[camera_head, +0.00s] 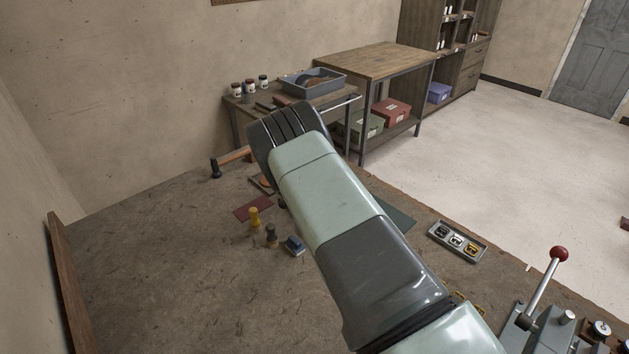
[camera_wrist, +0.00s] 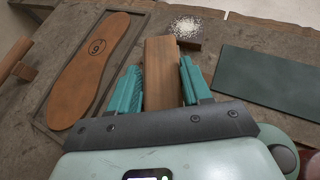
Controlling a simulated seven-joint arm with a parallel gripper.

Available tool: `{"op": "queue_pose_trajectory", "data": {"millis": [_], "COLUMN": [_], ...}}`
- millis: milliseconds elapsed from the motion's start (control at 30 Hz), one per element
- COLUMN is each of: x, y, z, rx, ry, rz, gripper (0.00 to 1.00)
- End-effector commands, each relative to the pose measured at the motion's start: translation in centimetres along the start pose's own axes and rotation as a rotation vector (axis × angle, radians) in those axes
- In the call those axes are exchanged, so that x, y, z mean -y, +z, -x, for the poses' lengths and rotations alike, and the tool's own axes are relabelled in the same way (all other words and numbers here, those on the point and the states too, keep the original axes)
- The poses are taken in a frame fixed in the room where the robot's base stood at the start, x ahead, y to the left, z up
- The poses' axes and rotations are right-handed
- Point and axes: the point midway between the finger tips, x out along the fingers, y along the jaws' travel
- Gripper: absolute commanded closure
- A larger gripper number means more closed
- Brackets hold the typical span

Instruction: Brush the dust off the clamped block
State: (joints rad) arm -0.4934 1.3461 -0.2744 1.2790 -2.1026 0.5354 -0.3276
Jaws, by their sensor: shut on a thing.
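In the wrist view my gripper (camera_wrist: 160,75) has its two teal fingers shut on a long brown wooden piece (camera_wrist: 160,60). The piece points away from the wrist, and its underside is hidden, so I cannot tell if it has bristles. A dark brown block (camera_wrist: 207,44) lies just beyond its far end, to the right. Pale granular dust (camera_wrist: 186,27) lies heaped on the block's top. No clamp shows clearly. In the head view my arm hides the gripper, the held piece and the block.
A brown sole marked 9 (camera_wrist: 90,62) lies in a dark frame on the left, and a dark green mat (camera_wrist: 268,76) on the right. The bench's left side is clear.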

Motion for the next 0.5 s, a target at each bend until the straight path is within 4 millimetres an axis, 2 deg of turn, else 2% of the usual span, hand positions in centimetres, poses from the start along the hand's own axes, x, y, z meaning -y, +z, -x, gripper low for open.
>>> {"op": "queue_pose_trajectory", "data": {"millis": [300, 500], "x": [0.1, 0.1], "y": [-0.1, 1.5], "z": [-0.1, 0.7], "rx": [-0.004, -0.002], "ry": [-0.001, 0.0], "rz": [0.001, -0.001], "gripper": [0.83, 0.83]}}
